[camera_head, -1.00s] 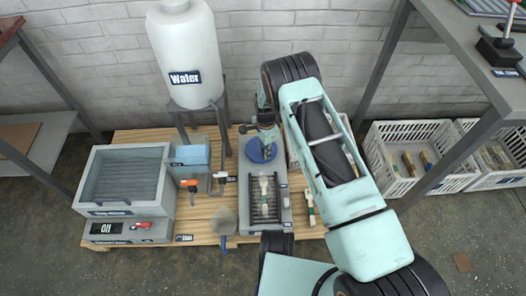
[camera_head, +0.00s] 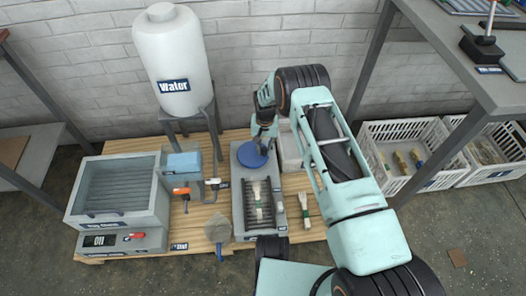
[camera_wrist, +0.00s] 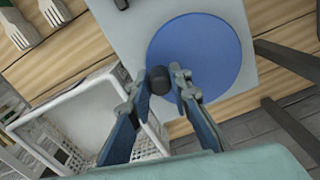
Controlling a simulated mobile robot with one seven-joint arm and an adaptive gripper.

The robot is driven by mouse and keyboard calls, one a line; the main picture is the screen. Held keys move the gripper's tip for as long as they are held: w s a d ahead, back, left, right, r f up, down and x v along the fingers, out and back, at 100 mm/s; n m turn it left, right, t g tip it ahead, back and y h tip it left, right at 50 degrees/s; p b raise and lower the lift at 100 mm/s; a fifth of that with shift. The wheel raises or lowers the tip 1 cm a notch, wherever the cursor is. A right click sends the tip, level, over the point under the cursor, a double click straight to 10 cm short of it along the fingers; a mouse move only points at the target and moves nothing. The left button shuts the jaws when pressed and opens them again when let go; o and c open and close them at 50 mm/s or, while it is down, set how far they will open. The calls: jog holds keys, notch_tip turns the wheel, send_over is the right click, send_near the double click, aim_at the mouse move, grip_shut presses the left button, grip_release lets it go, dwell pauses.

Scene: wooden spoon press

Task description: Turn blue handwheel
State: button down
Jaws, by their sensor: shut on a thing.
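The blue handwheel (camera_head: 248,154) is a flat disc at the back end of a grey press machine (camera_head: 239,205). It also fills the upper right of the wrist view (camera_wrist: 200,55). A small dark knob (camera_wrist: 159,80) stands near the disc's edge. My gripper (camera_wrist: 161,84) is shut on this knob, with one fingertip on each side. In the head view my gripper (camera_head: 264,148) comes down over the right side of the disc and hides part of it.
Forks lie on the press and beside it (camera_head: 304,210). A white crate (camera_wrist: 75,120) stands beside the press. The water tank (camera_head: 175,60) on its stand and the grey basin (camera_head: 118,188) are to the left. White crates (camera_head: 405,145) sit on the floor at right.

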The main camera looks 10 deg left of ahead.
jog(key=n, duration=0.2)
jog(key=w+n, duration=0.1)
jog(key=shift+w+n, duration=0.3)
jog(key=shift+n, duration=0.1)
jog(key=n, duration=0.1)
jog(key=w+n, duration=0.1)
jog(key=n, duration=0.1)
jog(key=shift+w+a+n, duration=0.2)
jog(key=shift+a+n, duration=0.1)
jog(key=shift+a, duration=0.05)
jog(key=n, duration=0.2)
jog(key=w+a+n, duration=0.1)
jog(key=n, duration=0.1)
jog(key=shift+w+a, duration=0.15)
jog(key=shift+w, duration=0.05)
jog(key=shift+w+a+n, duration=0.15)
jog(key=shift+a+n, duration=0.2)
jog(key=shift+n, duration=0.7)
jog(key=shift+w+a+n, duration=0.15)
jog(key=shift+a+n, duration=0.2)
jog(key=shift+n, duration=0.7)
jog(key=shift+a, duration=0.1)
jog(key=c, duration=1.8)
grip_release()
jog(key=shift+o, duration=0.2)
jog(key=shift+r, duration=0.1)
